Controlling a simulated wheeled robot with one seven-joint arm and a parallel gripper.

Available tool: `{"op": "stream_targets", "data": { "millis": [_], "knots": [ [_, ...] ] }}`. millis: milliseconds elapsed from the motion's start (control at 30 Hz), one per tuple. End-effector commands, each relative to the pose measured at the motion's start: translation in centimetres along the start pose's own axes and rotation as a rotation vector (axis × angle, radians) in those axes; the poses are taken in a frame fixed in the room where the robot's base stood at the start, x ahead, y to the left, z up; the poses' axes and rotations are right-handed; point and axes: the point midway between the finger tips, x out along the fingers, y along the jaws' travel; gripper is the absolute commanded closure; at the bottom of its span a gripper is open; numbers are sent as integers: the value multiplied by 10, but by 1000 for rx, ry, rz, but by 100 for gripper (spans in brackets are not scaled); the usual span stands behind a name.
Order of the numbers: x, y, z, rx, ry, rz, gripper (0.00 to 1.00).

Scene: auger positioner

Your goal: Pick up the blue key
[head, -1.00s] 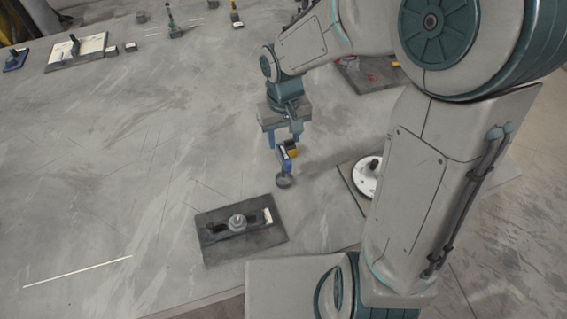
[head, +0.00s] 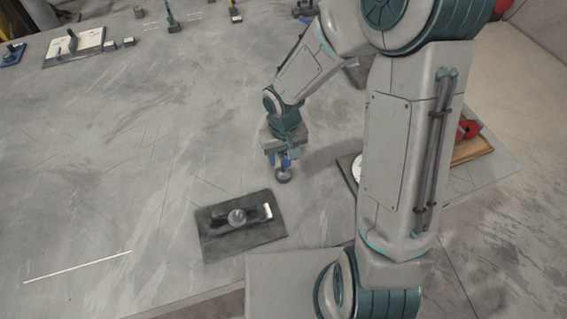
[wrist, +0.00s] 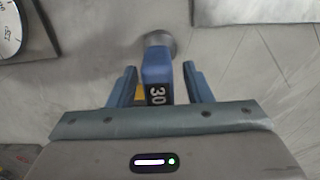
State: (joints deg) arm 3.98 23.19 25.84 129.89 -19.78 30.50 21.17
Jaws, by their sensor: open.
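The blue key (wrist: 157,62) stands on the table on a round grey base (wrist: 160,40), with a black label reading 30 facing the wrist camera. My gripper (wrist: 160,84) is open, with one blue finger on each side of the key and a visible gap on both sides. In the head view my gripper (head: 283,159) points down over the key. There the fingers and palm hide most of the key, and its round base (head: 283,175) shows below them.
A dark plate (head: 215,243) with a slot and round knob lies nearer, left of my gripper. A white dial (wrist: 8,28) is at the wrist view's left edge. A wooden tray (head: 475,150) with red parts is at the right.

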Motion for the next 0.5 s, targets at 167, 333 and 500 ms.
{"op": "stream_targets", "data": {
  "millis": [167,333,500],
  "knots": [
    [0,0,0,0,0,0,63],
    [0,0,0,0,0,0,100],
    [-1,0,0,0,1,0,100]
  ]
}}
